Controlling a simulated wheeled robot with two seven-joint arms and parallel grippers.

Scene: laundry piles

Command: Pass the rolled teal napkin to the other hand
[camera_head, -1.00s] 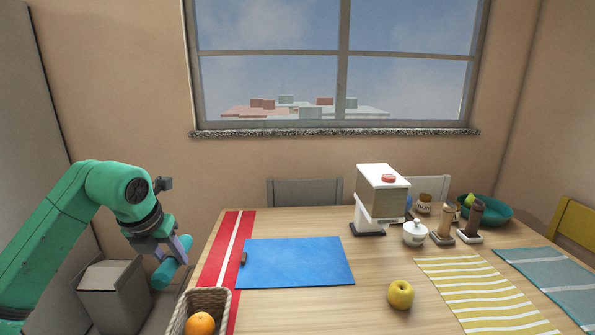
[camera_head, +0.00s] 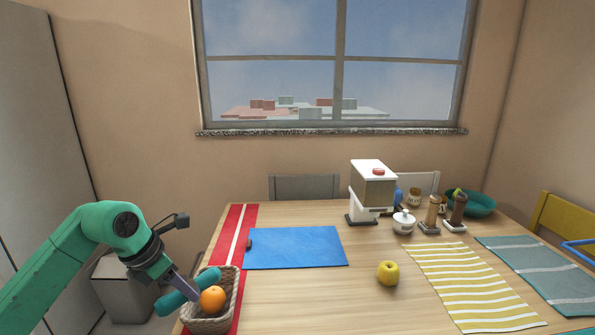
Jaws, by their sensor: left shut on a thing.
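The rolled teal napkin (camera_head: 171,302) is a short cylinder, held slantwise in my left gripper (camera_head: 187,288) at the lower left. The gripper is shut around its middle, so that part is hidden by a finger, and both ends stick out. In the picture the roll overlaps the left side of the wicker basket and lies close beside the orange. I cannot tell whether it touches either. My right gripper is not in view.
The wicker basket (camera_head: 232,291) holds an orange (camera_head: 213,299) at the table's left edge, near a blue mat (camera_head: 295,247). A yellow apple (camera_head: 388,273), striped yellow cloth (camera_head: 470,285) and teal cloth (camera_head: 540,268) lie right. A white dispenser (camera_head: 366,200) stands behind. Bare wood shows centre front.

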